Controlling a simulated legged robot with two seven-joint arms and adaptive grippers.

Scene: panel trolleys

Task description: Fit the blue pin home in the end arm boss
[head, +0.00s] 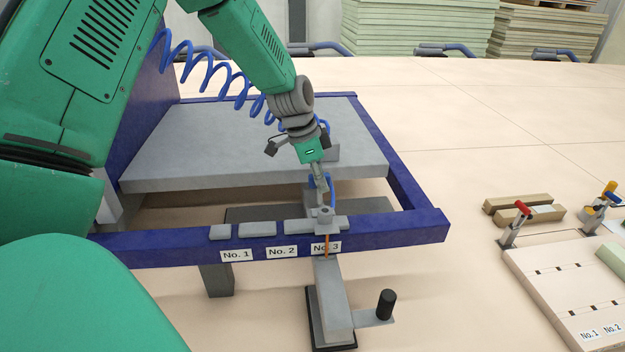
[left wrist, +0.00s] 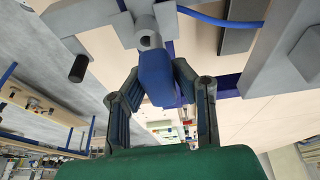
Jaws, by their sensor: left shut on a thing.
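My left gripper (head: 319,190) reaches down over the front rail at the No. 3 label. It is shut on the blue pin (left wrist: 156,76), whose thick blue body shows between the fingers in the left wrist view. The grey end arm boss (head: 325,214) stands on the rail just below the gripper. In the left wrist view the round boss (left wrist: 149,40) lies right by the far end of the pin. Whether the pin's tip is inside the boss is hidden. My right gripper is not in view.
The blue trolley frame (head: 395,233) carries a grey panel (head: 250,145) behind the rail. Labels No. 1, No. 2 and No. 3 mark the rail. A grey arm (head: 333,295) with a black knob (head: 386,304) extends in front. A fixture board (head: 560,275) with toggle clamps stands right.

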